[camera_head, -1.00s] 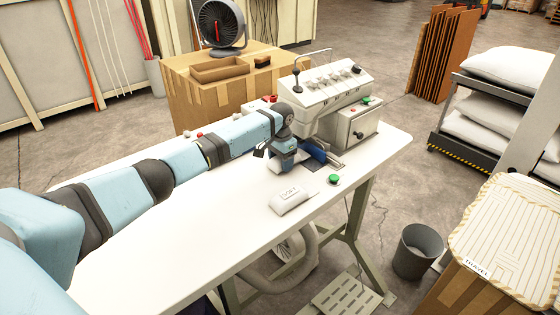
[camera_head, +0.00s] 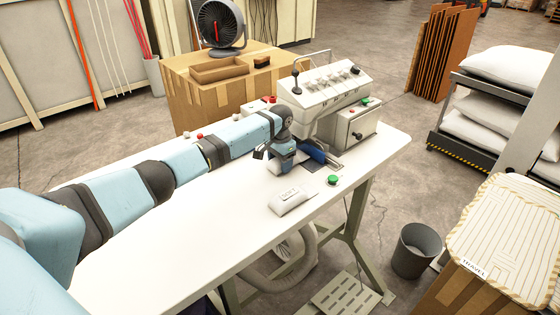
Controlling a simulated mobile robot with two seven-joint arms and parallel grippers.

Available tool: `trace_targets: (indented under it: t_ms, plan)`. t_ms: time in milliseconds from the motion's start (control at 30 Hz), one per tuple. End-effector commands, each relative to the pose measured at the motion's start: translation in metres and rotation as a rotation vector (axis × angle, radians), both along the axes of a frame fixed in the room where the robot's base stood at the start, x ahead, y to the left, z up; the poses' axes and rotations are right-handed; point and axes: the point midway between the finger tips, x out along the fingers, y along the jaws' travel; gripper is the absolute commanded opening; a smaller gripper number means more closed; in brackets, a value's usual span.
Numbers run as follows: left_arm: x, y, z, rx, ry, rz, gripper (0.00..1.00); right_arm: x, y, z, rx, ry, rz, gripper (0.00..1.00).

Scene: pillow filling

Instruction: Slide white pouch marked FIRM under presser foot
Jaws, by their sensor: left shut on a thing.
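My left gripper (camera_head: 283,168) points down at the sewing machine's front, low over the white table. No label reading FIRM can be read in view. A white pouch marked SOFT (camera_head: 291,203) lies flat on the table, in front of the gripper and apart from it. The white sewing machine (camera_head: 331,83) stands at the table's far right. A blue part (camera_head: 316,152) shows beside the gripper; the presser foot cannot be made out. My right gripper is not in view.
A green button (camera_head: 333,180) sits on the table right of the pouch. A control box (camera_head: 352,128) adjoins the machine. A cardboard box (camera_head: 212,98) with a fan (camera_head: 221,24) stands behind. The white table's (camera_head: 190,235) front left is clear. A grey bin (camera_head: 416,252) stands on the floor.

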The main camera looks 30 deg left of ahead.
Motion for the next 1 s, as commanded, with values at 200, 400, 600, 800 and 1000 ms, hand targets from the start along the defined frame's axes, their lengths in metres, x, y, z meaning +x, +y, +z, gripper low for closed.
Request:
trace_targets:
  t_ms: [200, 400, 600, 800, 1000]
  plan:
    - [0.0000, -0.0001, -0.0002, 0.000, 0.000, 0.000, 0.37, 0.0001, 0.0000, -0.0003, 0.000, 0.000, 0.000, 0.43]
    - [-0.0001, -0.0002, 0.0001, 0.000, 0.000, 0.000, 0.37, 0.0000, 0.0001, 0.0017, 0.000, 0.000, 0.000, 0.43]
    - [-0.0001, -0.0002, -0.0003, -0.001, 0.001, 0.000, 0.37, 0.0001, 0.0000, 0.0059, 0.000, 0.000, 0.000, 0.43]
    - [0.0000, -0.0002, -0.0017, 0.000, 0.000, 0.000, 0.37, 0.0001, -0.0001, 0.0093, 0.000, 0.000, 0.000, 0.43]
    - [0.0002, -0.0001, -0.0027, 0.000, 0.000, 0.000, 0.37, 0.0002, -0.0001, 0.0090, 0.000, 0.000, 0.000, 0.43]
